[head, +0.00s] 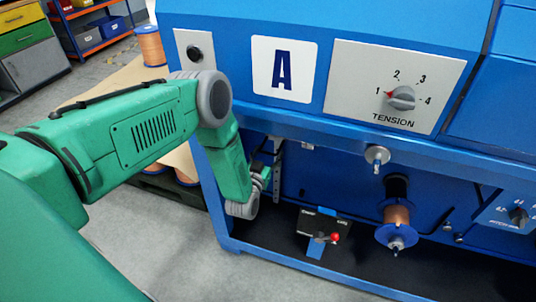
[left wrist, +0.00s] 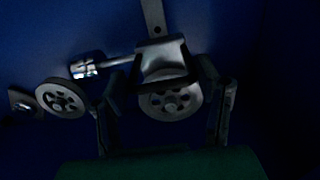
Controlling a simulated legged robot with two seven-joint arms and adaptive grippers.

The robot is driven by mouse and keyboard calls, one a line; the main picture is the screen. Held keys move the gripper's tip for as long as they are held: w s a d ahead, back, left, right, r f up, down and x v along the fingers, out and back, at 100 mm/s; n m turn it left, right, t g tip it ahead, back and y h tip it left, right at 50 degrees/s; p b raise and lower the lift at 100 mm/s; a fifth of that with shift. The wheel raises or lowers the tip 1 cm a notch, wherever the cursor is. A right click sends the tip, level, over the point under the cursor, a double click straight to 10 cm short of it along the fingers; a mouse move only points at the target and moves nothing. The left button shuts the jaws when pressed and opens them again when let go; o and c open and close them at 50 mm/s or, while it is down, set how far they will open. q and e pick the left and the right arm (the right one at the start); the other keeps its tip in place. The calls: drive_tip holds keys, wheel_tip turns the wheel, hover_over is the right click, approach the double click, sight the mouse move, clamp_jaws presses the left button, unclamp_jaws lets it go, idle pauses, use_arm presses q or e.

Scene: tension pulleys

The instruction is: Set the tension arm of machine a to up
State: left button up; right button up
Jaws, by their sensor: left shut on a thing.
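Machine a (head: 350,20) is the blue machine with a large A plate (head: 284,69). My left gripper (head: 264,178) reaches into the open bay under its panel, and my own forearm hides much of it. In the left wrist view, my left gripper (left wrist: 163,85) has a finger on each side of a grey metal block (left wrist: 162,60) with a spoked pulley (left wrist: 172,102) below it. A thin rod, seemingly the tension arm (left wrist: 117,61), runs from the block left to a shiny hub (left wrist: 83,68). The rod looks nearly level in this dark view. My right gripper is out of view.
A tension knob (head: 401,97) points near 1. A copper spool (head: 397,218) hangs in the bay. A second spoked pulley (left wrist: 61,98) is left of the gripper. The blue bottom rail (head: 290,262) edges the bay.

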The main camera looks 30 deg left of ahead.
use_arm(q)
drive_tip(key=o, duration=1.4)
drive_tip(key=shift+d, duration=0.2)
drive_tip(key=shift+o, duration=0.2)
drive_tip(key=shift+s, duration=0.15)
drive_tip(key=v, duration=1.1)
drive_tip(key=shift+s, duration=0.35)
drive_tip(key=shift+f, duration=0.1)
drive_tip(key=shift+d, duration=0.1)
